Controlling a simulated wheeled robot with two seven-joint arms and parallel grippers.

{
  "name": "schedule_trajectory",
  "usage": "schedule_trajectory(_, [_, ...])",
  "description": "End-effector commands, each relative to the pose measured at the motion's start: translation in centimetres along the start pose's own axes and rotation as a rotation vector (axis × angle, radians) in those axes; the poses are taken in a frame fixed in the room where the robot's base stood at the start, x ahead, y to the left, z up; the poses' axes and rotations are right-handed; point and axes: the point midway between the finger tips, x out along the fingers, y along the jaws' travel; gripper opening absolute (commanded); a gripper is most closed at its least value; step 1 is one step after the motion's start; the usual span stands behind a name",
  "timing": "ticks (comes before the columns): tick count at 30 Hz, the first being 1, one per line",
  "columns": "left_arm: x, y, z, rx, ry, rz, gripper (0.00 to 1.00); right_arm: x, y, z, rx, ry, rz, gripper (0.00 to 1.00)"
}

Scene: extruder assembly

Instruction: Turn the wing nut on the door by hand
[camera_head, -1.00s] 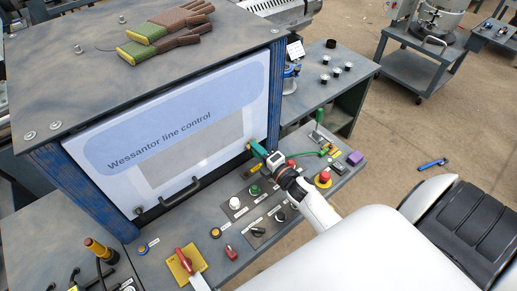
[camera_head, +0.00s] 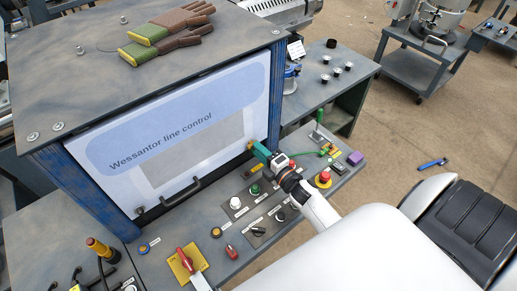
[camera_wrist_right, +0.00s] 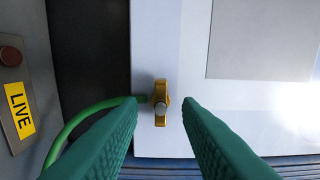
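The white door (camera_head: 190,125), labelled "Wessantor line control", stands shut on the front of the blue-framed cabinet. The brass wing nut (camera_wrist_right: 160,103) is on the door near its edge in the right wrist view, with its wings lined up along the fingers' direction. In the head view it is a small yellowish spot (camera_head: 250,145) at the door's lower right. My right gripper (camera_wrist_right: 160,105) has green ridged fingers, open, one on each side of the wing nut with gaps to both. In the head view my right gripper (camera_head: 258,150) points at the door. My left gripper is not in view.
A black handle (camera_head: 182,191) sticks out low on the door. The sloped panel in front carries several knobs and buttons, including a red mushroom button (camera_head: 325,177). A green cable (camera_wrist_right: 85,115) runs beside the door edge. Gloves (camera_head: 165,33) lie on top.

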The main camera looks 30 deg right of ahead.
Motion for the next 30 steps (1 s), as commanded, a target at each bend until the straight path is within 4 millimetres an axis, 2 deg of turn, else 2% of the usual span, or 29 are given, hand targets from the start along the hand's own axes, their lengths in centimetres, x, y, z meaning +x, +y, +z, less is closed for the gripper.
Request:
schedule_trajectory(12, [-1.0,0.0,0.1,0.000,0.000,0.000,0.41,-4.2,-0.1,0.0,0.000,0.002,0.002,0.31])
schedule_trajectory(26, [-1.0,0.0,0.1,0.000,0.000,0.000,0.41,-5.0,0.0,0.0,-0.001,0.001,0.001,0.31])
schedule_trajectory(30, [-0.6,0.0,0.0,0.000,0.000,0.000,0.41,-6.3,0.2,0.0,-0.001,0.001,0.003,0.31])
